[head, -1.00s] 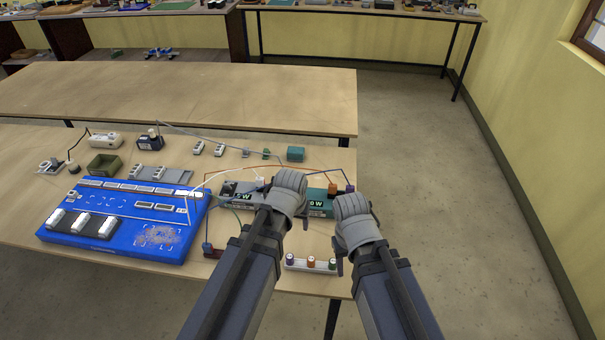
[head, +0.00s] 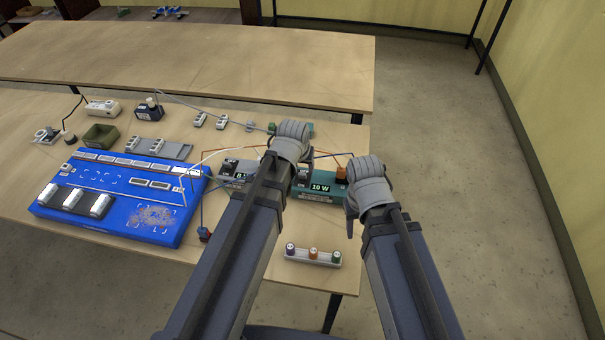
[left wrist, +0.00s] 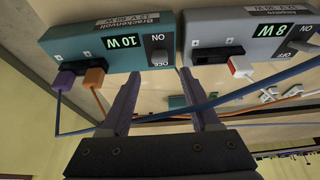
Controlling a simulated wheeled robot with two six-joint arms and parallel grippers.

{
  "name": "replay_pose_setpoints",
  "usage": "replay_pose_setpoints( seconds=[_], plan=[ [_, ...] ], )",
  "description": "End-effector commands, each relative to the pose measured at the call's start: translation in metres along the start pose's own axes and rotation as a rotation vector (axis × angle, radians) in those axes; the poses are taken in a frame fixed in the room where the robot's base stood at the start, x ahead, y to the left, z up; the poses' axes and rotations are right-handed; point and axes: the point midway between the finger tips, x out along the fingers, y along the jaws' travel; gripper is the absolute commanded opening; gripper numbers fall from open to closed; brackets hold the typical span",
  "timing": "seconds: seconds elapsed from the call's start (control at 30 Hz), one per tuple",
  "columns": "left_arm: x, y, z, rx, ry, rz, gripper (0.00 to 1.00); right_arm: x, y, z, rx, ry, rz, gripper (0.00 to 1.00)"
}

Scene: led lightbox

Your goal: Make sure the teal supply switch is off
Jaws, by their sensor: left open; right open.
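The teal supply (head: 320,188) reads 10 W in the head view, where my left arm hides part of it. In the left wrist view the teal supply (left wrist: 95,42) appears upside down, with purple (left wrist: 64,82) and orange (left wrist: 96,77) plugs in it. Its grey switch (left wrist: 159,54) sits between ON and OFF marks; I cannot tell which way it is set. My left gripper (head: 290,150) is above the supplies; in its wrist view the open fingers (left wrist: 160,74) are spread in front of the switch, with nothing held. My right gripper (head: 362,190) is open and empty, right of the teal supply.
A grey supply reading 8 W (left wrist: 230,42) stands beside the teal one. A blue wire (left wrist: 225,103) crosses the wrist view near the fingers. A blue board (head: 110,222) is at left, a strip with coloured knobs (head: 313,256) near the front edge.

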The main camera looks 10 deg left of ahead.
Motion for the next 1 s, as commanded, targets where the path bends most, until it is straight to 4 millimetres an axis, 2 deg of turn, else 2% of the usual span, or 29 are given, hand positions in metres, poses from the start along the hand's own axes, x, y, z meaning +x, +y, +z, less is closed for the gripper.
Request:
replay_pose_setpoints(
  seconds=[0.03,0.43,0.57,0.83,1.0],
  plan=[
    [0.01,0.0,0.001,0.0,0.0,0.0,0.62,0.01,-0.001,-0.001,0.0,0.0,0.0,0.5],
    [0.061,0.0,0.001,0.0,-0.001,0.0,0.62,0.056,-0.005,-0.003,0.0,0.0,0.0,0.5],
    [0.067,0.0,0.001,0.0,0.0,0.0,0.62,0.062,-0.006,-0.004,0.0,0.0,0.0,0.5],
    [0.066,0.0,0.0,0.0,0.0,0.0,0.62,0.06,-0.006,-0.004,0.0,0.0,0.0,0.5],
    [0.066,0.0,0.0,0.0,0.0,0.0,0.45,0.061,-0.006,-0.004,0.0,0.0,0.0,0.5]
  ],
)
